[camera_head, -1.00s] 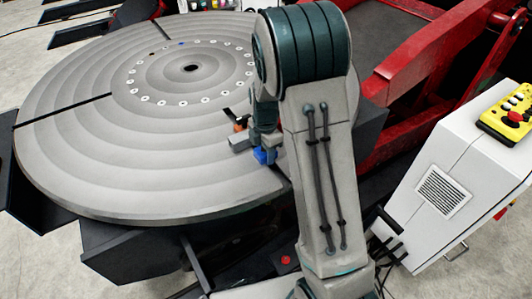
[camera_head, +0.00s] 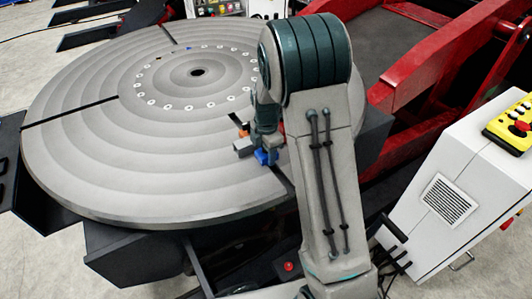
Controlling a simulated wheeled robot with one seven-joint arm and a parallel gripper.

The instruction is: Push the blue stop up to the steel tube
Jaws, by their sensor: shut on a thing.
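The blue stop (camera_head: 264,158) sits low on the round grey table, near its front right. My gripper (camera_head: 271,150) is right above it, partly hidden by my own arm, and is shut on the blue stop. A short light-grey piece, which looks like the steel tube (camera_head: 243,147), lies on the table just left of the blue stop. The two are very close; I cannot tell whether they touch. A small orange part (camera_head: 243,131) with a black end shows just behind the tube.
The round grey turntable (camera_head: 110,150) has dark radial slots and a ring of bolts around a centre hole; its left side is clear. A red frame (camera_head: 420,60) stands behind on the right. A white cabinet (camera_head: 450,190) with a yellow control box (camera_head: 512,120) stands at the right.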

